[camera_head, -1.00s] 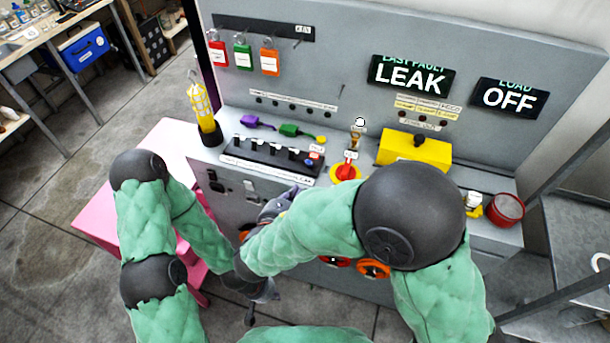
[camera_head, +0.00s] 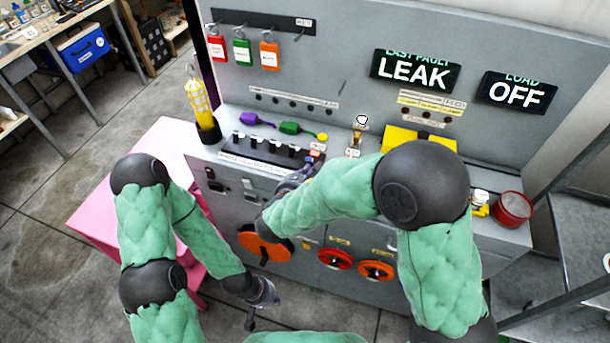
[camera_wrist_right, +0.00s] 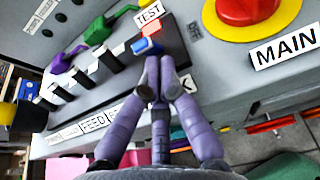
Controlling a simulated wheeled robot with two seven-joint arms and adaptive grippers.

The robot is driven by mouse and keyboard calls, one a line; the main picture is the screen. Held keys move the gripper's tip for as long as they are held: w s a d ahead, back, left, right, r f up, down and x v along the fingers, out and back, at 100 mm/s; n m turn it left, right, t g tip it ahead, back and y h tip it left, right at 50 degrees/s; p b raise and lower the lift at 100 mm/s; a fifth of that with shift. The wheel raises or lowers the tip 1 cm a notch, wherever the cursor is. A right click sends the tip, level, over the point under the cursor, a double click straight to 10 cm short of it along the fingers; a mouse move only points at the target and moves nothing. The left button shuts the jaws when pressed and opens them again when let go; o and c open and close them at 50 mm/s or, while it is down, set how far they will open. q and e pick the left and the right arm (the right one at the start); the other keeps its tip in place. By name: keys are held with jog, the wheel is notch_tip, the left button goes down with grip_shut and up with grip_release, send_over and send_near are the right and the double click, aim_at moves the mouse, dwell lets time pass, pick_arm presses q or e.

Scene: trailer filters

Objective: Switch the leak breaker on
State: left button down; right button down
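The breaker strip (camera_head: 262,153) lies on the panel's ledge, with a row of dark toggles (camera_wrist_right: 82,80). At its right end, the right wrist view shows a blue piece (camera_wrist_right: 147,46) beside a red piece (camera_wrist_right: 150,29) and a TEST label (camera_wrist_right: 149,13). A label ending in K (camera_wrist_right: 187,86) is partly hidden behind my fingers. My right gripper (camera_wrist_right: 159,62) has its fingertips together, right by the blue piece; I cannot tell if they touch. It also shows in the head view (camera_head: 303,172). My left gripper (camera_head: 266,293) hangs low before the cabinet; its fingers are unclear.
Signs read LEAK (camera_head: 414,72) and OFF (camera_head: 515,93). A red knob (camera_wrist_right: 247,10) on a yellow plate, labelled MAIN, is right of my right gripper. A yellow box (camera_head: 400,138), a yellow lamp (camera_head: 200,105) and a red cup (camera_head: 513,208) stand on the ledge.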

aim_at(311, 159)
dwell(0.3)
jog(key=shift+r+p, duration=0.25)
jog(key=shift+p, duration=0.45)
jog(key=shift+w+d+r+g+y+p, duration=0.2)
jog(key=shift+g+p, duration=0.4)
jog(key=shift+p, duration=0.6)
jog(key=shift+w+a+r+g+y+p, duration=0.1)
jog(key=shift+r+g+p, duration=0.15)
jog(key=shift+g+p, duration=0.65)
jog(key=g+p, duration=0.1)
jog(key=p, duration=0.4)
jog(key=w+r+g+y+p, duration=0.1)
jog(key=g+p, duration=0.1)
jog(key=p, duration=0.3)
jog(key=w+r+g+p, duration=0.1)
jog(key=p, duration=0.4)
jog(key=shift+d+y+p, duration=0.35)
jog(key=shift+y+p, duration=0.05)
jog(key=shift+f+b, duration=0.3)
